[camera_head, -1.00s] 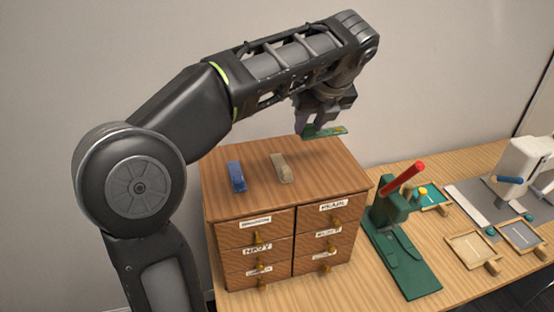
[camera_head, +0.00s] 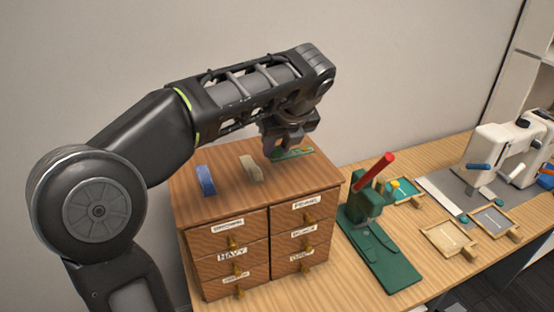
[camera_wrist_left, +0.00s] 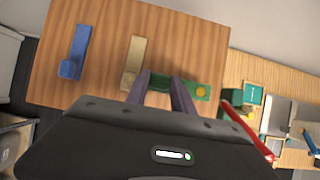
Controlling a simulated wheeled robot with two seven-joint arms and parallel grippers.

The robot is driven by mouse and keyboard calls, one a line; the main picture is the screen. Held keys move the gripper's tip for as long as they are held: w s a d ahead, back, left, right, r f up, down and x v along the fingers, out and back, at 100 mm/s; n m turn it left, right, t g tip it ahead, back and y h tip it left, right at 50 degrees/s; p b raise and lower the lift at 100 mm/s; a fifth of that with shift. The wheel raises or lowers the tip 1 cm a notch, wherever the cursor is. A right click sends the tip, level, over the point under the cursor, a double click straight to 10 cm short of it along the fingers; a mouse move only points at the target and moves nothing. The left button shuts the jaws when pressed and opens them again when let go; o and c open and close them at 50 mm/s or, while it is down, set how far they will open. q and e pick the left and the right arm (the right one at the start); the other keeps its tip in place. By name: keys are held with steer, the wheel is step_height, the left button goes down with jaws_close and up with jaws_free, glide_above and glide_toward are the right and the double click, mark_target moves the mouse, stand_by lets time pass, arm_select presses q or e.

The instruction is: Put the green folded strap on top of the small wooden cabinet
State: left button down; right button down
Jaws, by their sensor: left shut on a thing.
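The green folded strap (camera_head: 294,153) is at the back right of the small wooden cabinet's top (camera_head: 222,205). My left gripper (camera_head: 275,156) is shut on one end of it. In the left wrist view the green strap (camera_wrist_left: 197,91) shows between and right of my left fingertips (camera_wrist_left: 167,85), over the cabinet top (camera_wrist_left: 190,35). It looks at or very near the top surface; I cannot tell whether it touches. My right gripper is not in view.
A blue strap (camera_head: 206,181) and a beige strap (camera_head: 251,168) lie on the cabinet top to the left. A green press with a red handle (camera_head: 374,170) stands right of the cabinet. Small wooden trays (camera_head: 448,239) and a white sewing machine (camera_head: 505,150) are farther right.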

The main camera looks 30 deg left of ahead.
mark_target(278, 158)
arm_select(q)
steer(key=shift+f, duration=1.85)
steer(key=c, duration=1.4)
jaws_free()
steer(key=shift+f, duration=0.15)
steer(key=shift+o, duration=0.2)
steer(key=v, duration=0.6)
steer(key=p+v, duration=0.6)
steer(key=shift+r, duration=0.2)
